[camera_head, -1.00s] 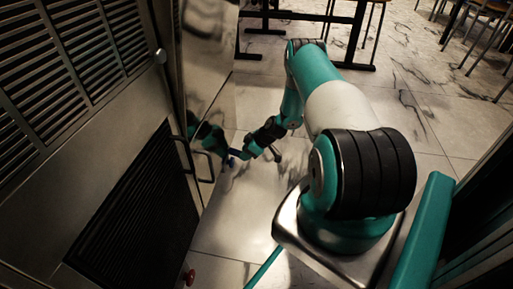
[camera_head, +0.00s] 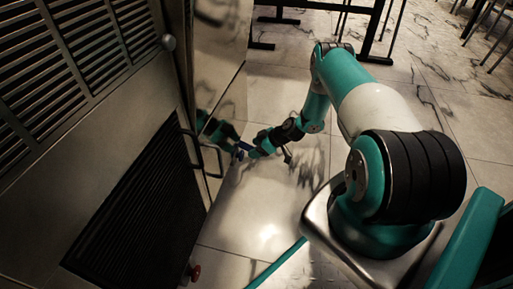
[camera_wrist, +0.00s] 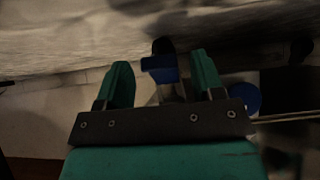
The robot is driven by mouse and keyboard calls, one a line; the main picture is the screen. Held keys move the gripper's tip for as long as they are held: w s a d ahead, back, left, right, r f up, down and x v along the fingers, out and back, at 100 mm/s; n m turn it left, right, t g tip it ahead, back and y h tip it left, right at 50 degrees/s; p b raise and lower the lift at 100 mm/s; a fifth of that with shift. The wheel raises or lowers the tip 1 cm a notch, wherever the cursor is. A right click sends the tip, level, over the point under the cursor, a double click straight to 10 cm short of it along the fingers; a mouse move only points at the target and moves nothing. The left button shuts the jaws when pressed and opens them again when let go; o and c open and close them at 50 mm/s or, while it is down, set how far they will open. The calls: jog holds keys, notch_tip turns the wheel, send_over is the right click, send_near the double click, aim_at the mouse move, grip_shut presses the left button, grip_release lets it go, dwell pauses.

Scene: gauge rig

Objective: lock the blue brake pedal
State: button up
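In the wrist view my gripper (camera_wrist: 160,60) has its two green fingers spread apart. A blue piece (camera_wrist: 160,68), which looks like the brake pedal, shows between the fingertips with clear space on both sides. A dark round part sits just beyond it. I cannot tell whether the pedal is up or pressed down. In the head view my gripper (camera_head: 250,150) is low at the end of the arm, beside the steel cabinet. A small dark blue spot (camera_head: 241,149) shows there, too small to make out.
A rounder blue shape (camera_wrist: 246,97) lies right of my fingers in the wrist view. The steel cabinet (camera_head: 140,90) with a handle (camera_head: 199,150) stands close on the left. A red knob (camera_head: 195,272) is near the floor. Table legs (camera_head: 375,30) stand behind; the tiled floor is mostly open.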

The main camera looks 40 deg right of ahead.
jog(key=p+v, duration=0.9)
jog(key=v, duration=0.8)
jog(key=shift+s+p, duration=0.2)
jog(key=shift+p, duration=0.1)
jog(key=shift+r, duration=0.1)
